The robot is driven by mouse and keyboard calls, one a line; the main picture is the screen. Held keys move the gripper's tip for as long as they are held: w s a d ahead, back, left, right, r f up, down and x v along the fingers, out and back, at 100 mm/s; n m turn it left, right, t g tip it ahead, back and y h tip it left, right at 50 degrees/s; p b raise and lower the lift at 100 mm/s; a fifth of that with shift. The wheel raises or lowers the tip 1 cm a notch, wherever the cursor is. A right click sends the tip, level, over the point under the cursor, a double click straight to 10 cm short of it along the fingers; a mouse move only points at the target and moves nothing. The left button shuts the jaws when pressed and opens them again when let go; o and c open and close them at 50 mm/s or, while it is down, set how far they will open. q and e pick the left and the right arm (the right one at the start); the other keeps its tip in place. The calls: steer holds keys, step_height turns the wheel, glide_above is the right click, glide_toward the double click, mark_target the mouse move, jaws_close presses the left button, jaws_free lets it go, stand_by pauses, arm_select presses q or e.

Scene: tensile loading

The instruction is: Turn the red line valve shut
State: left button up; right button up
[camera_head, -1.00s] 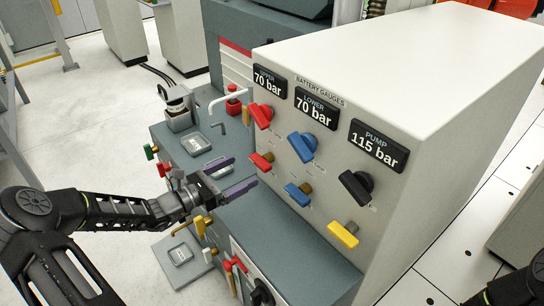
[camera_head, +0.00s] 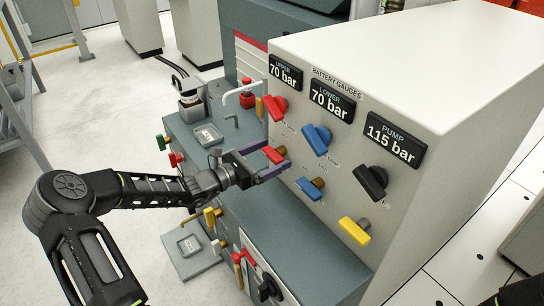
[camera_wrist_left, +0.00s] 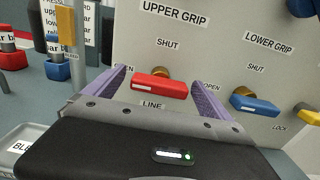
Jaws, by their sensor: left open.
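The lower red valve handle (camera_head: 273,154) sits on the panel below an upper red handle (camera_head: 275,108). In the left wrist view the red handle (camera_wrist_left: 159,86) lies nearly level on a brass stem, under a SHUT label and above a LINE label. My left gripper (camera_head: 264,162) is open around this handle. Its purple fingers stand on either side of it in the left wrist view (camera_wrist_left: 157,90), with no clear contact seen. My right gripper is not in view.
Blue handles (camera_head: 311,188) stand to the right of the red ones, with a black handle (camera_head: 370,183) and a yellow handle (camera_head: 354,231) beyond. The grey bench (camera_head: 260,228) lies below. A white bent pipe (camera_head: 240,92) rises left of the panel.

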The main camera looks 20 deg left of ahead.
arm_select(q)
steer(key=shift+w+d, duration=0.2)
steer(key=shift+w, duration=0.1)
steer(key=shift+c, duration=0.5)
steer(key=c, duration=1.3)
